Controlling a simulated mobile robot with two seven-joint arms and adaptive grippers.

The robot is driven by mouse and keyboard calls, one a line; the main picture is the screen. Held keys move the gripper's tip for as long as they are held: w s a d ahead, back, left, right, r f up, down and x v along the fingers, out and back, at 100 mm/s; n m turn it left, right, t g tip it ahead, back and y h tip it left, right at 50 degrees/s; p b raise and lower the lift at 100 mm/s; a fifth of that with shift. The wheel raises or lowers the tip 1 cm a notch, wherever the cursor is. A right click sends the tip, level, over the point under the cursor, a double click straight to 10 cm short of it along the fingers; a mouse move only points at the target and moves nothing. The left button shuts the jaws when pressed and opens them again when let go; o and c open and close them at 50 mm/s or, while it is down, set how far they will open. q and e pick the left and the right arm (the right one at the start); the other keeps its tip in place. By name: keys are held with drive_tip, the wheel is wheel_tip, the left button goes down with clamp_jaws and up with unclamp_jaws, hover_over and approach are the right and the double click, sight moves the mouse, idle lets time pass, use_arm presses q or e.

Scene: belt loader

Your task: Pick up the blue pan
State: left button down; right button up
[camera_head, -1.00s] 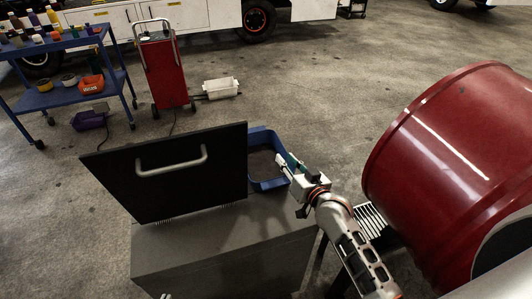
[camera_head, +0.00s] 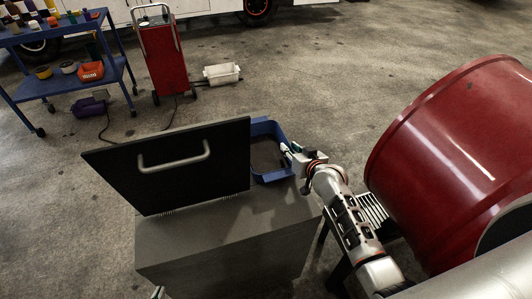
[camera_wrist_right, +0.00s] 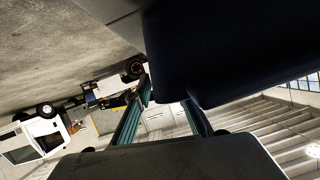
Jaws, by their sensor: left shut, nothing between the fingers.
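The blue pan (camera_head: 268,129) is a blue-walled tray with a dark interior, just right of the raised black lid (camera_head: 200,163) on the grey box (camera_head: 215,245). My right gripper (camera_head: 287,158) is at the pan's right wall. In the right wrist view its teal fingers (camera_wrist_right: 165,110) stand apart, with a dark blue-black surface (camera_wrist_right: 225,50), perhaps the pan's wall, close in front and hiding part of one finger. A small tip at the bottom edge, probably my left gripper (camera_head: 158,292), shows low beside the grey box, mostly cut off.
A large red drum (camera_head: 450,150) stands at the right, with a slatted metal rack (camera_head: 371,208) beside it. The floor behind the pan is clear.

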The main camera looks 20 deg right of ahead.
drive_tip(key=shift+x, duration=1)
drive_tip(key=shift+c, duration=0.3)
clamp_jaws()
drive_tip(key=shift+w+r, duration=0.15)
drive_tip(key=shift+r, duration=0.05)
